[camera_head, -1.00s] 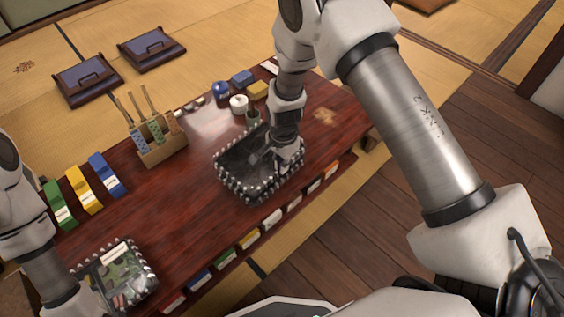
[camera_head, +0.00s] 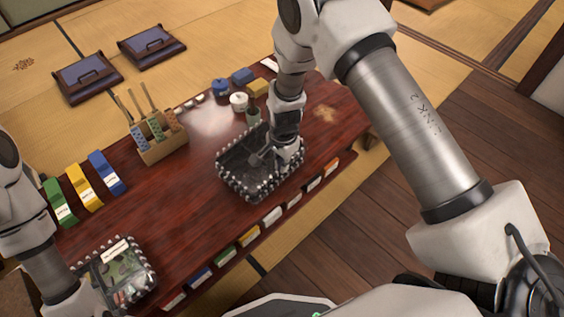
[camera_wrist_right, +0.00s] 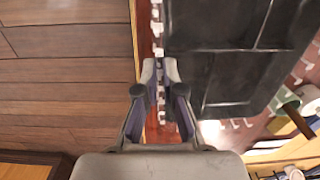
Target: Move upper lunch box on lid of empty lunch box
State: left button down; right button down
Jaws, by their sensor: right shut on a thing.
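A black, open lunch box (camera_head: 236,170) with inner dividers and pale clips along its rim is on the right half of the table, and it appears empty. My right gripper (camera_head: 284,158) is at its right wall. In the right wrist view my right gripper (camera_wrist_right: 160,68) is shut on the wall of the lunch box (camera_wrist_right: 225,80). I cannot tell whether the box is lifted or what is under it. A second lunch box (camera_head: 147,283) with a clear, labelled lid and food inside is at the lower left. My left arm reaches its near side; the left fingers are not seen.
A wooden holder (camera_head: 165,155) with utensils stands at the table's back. Green, yellow and blue items (camera_head: 82,190) lie at the left. A white pot (camera_head: 239,102) and small boxes are behind the black box. Coloured labels line the front edge. Bare tabletop (camera_head: 170,220) separates the lunch boxes.

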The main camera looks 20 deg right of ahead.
jog(key=shift+f, duration=0.45)
dwell(0.3)
jog(key=c, duration=0.7)
grip_release()
notch_tip(320, 180, up, 8)
jog(key=p, duration=0.7)
jog(key=shift+r, duration=0.1)
dwell(0.4)
